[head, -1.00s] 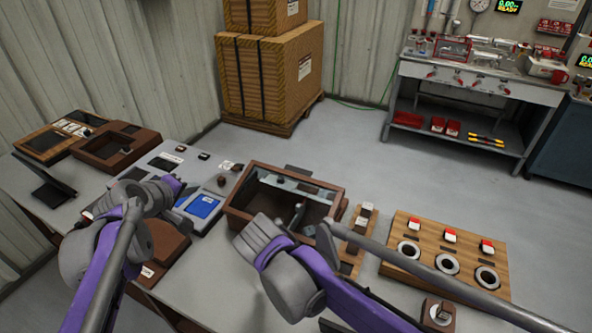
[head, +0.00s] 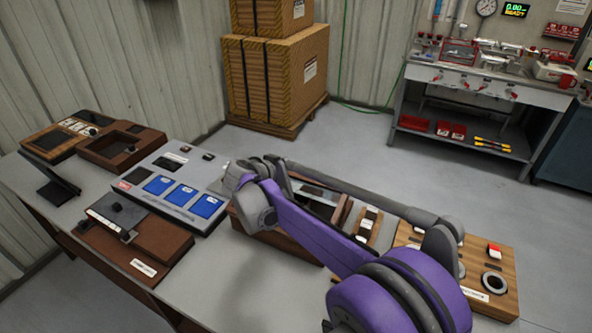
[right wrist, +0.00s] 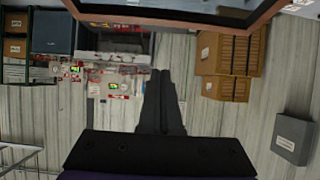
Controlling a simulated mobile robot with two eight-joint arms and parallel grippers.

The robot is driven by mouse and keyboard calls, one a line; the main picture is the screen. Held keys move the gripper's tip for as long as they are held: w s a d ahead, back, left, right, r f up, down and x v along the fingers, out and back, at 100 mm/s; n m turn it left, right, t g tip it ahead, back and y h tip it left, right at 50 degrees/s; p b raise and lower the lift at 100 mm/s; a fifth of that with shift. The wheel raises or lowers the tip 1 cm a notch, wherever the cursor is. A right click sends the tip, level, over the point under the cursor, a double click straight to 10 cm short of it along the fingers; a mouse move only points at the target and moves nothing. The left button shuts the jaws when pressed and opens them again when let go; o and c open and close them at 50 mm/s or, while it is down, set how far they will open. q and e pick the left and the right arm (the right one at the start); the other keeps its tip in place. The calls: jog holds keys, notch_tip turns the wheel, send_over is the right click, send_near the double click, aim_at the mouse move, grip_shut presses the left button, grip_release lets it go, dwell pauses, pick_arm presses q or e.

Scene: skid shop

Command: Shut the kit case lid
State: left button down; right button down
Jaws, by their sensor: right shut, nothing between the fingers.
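The brown case (head: 278,235) stands on the table in the middle of the head view. Its dark interior shows in part past my right arm, so it looks open, but I cannot make out its lid there. In the right wrist view a brown-edged dark panel (right wrist: 180,14) crosses the top, close to the camera; I cannot tell whether it is the lid or the body. My right gripper (right wrist: 161,74) is shut and empty, apart from that panel in the picture. In the head view its fingers are hidden. My left gripper is out of view.
A grey panel with blue tiles (head: 180,185) and a brown box with a grey plate (head: 165,240) lie left of the case. A wooden board with rings (head: 503,265) is at right. Stacked cartons (head: 275,80) and a workbench (head: 490,95) stand behind.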

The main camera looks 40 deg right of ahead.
send_over(301, 176)
jog(key=f, duration=0.4)
jog(key=shift+s+a+f, duration=0.2)
jog(key=shift+a+f, duration=0.1)
jog(key=shift+a, duration=0.1)
jog(key=shift+w+d+f, duration=0.1)
jog(key=shift+d+f, duration=0.05)
jog(key=shift+f, duration=0.5)
jog(key=shift+w+d+f, duration=0.1)
jog(key=shift+f, duration=0.5)
jog(key=shift+d+f, duration=0.15)
jog(key=shift+f, duration=0.5)
jog(key=f, duration=0.2)
jog(key=d+f+y+b, duration=0.1)
jog(key=f, duration=0.1)
jog(key=w+d+f+g+y, duration=0.1)
jog(key=f, duration=0.1)
jog(key=shift+d, duration=0.2)
jog(key=shift+d+f+b, duration=0.1)
jog(key=shift+f+b, duration=0.15)
jog(key=shift+b, duration=0.1)
jog(key=shift+r, duration=0.1)
